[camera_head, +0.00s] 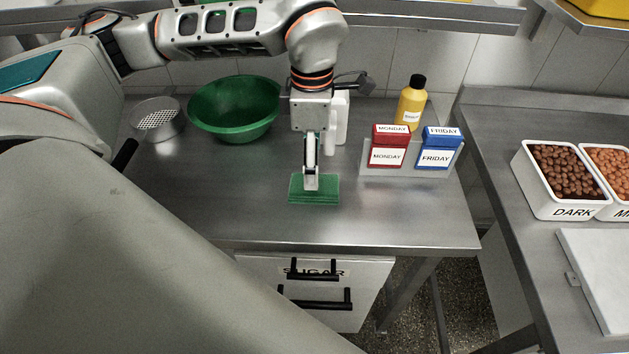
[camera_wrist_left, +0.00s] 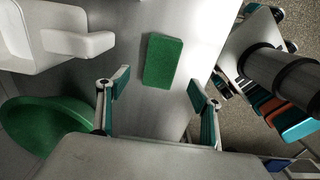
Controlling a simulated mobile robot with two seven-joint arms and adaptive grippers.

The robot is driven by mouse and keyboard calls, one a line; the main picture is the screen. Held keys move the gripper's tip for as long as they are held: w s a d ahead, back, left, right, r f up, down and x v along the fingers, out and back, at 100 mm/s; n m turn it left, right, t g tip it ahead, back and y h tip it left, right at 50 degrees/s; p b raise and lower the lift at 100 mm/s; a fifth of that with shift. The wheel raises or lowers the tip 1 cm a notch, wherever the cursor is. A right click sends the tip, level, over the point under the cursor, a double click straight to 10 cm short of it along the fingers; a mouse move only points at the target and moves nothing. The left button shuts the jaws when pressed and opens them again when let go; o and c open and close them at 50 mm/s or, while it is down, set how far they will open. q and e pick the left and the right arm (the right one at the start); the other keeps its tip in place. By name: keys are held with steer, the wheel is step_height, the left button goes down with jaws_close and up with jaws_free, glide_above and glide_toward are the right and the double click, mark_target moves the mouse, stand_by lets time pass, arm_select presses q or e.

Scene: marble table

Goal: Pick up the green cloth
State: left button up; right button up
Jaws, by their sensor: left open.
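The green cloth (camera_head: 314,196) lies flat, as a small rectangle, on the steel table near its front edge. It also shows in the left wrist view (camera_wrist_left: 163,60). My left gripper (camera_head: 311,182) points down over the cloth in the head view and hides part of it. In the left wrist view my left gripper (camera_wrist_left: 158,86) is open, its two fingers well apart. The cloth appears beyond the fingertips and between their lines, with nothing held. The exact height above the cloth is hard to tell. My right gripper is not in view.
A green bowl (camera_head: 233,108) and a metal strainer (camera_head: 158,119) stand at the back left. A yellow bottle (camera_head: 411,103) and a holder with a red MONDAY box (camera_head: 388,155) and a blue FRIDAY box (camera_head: 436,157) stand right. The table around the cloth is clear.

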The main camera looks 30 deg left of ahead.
mark_target(328, 193)
arm_select(q)
step_height(328, 193, down, 8)
steer(key=shift+r, duration=0.25)
steer(key=shift+c, duration=0.3)
steer(key=c, duration=1.1)
